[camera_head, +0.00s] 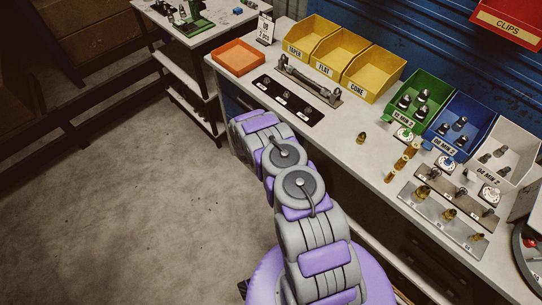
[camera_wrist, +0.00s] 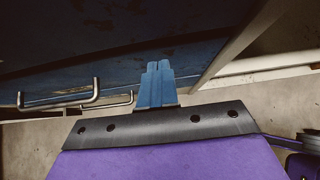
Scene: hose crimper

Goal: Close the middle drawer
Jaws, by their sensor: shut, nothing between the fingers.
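My gripper (camera_wrist: 160,70) shows in the wrist view with its two blue fingers together and nothing between them. It is close to a dark blue cabinet face (camera_wrist: 90,62). A metal bar handle (camera_wrist: 70,106) is to the left of the fingers, and a second bar handle (camera_wrist: 116,107) is nearer to them. I cannot tell which drawer each handle belongs to, or how far any drawer stands out. In the head view, a strip of dark blue drawer front (camera_head: 232,97) shows under the workbench's left end. My arm hides the rest, and the fingertips are not visible there.
The workbench top (camera_head: 340,139) carries an orange tray (camera_head: 238,57), yellow bins (camera_head: 310,39), a green bin (camera_head: 428,92), a blue bin (camera_head: 467,116) and several loose fittings. A side table (camera_head: 205,38) stands behind. The floor (camera_head: 130,190) to the left is clear.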

